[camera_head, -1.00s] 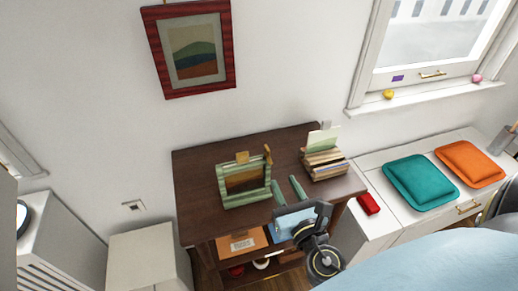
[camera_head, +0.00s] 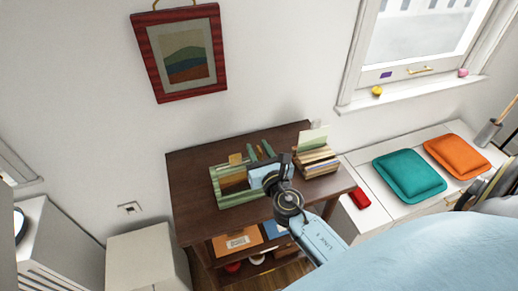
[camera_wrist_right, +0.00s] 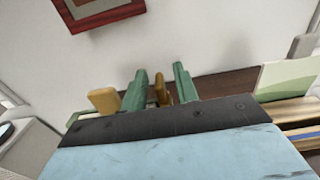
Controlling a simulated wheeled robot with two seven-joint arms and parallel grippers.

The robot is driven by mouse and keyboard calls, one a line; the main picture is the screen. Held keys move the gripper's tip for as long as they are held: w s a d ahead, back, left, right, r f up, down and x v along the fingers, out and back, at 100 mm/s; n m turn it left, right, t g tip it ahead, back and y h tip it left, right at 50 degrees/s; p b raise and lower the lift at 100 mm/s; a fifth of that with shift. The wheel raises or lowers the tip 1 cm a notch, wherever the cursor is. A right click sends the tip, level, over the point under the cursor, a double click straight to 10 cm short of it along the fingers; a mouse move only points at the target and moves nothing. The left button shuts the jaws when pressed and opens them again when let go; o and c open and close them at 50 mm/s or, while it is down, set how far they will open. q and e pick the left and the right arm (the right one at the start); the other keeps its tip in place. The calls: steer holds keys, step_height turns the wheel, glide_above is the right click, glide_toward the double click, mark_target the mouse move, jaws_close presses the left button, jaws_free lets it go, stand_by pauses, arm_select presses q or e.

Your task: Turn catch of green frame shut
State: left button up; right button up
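A second tan catch (camera_wrist_right: 163,90) stands upright between my right gripper's green fingers, with no clear contact visible. My right gripper (camera_head: 259,149) is open at the frame's right side; its spread fingers also show in the right wrist view (camera_wrist_right: 160,72). My left gripper is not in view.
A red-framed picture (camera_head: 181,51) hangs above. A red box (camera_head: 360,199) and cushions lie on the white bench at right. The table's left end is clear.

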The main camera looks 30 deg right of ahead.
jaws_close()
steer(key=shift+m+h, duration=0.4)
steer(key=shift+h, duration=0.2)
steer(key=m+g+h, duration=0.1)
steer(key=m+h, duration=0.1)
steer(key=h, duration=0.1)
steer(key=shift+g, duration=0.3)
steer(key=shift+m+g+h+b, duration=0.6)
steer(key=shift+m+g+h, duration=0.8)
steer(key=shift+h, duration=0.5)
jaws_free()
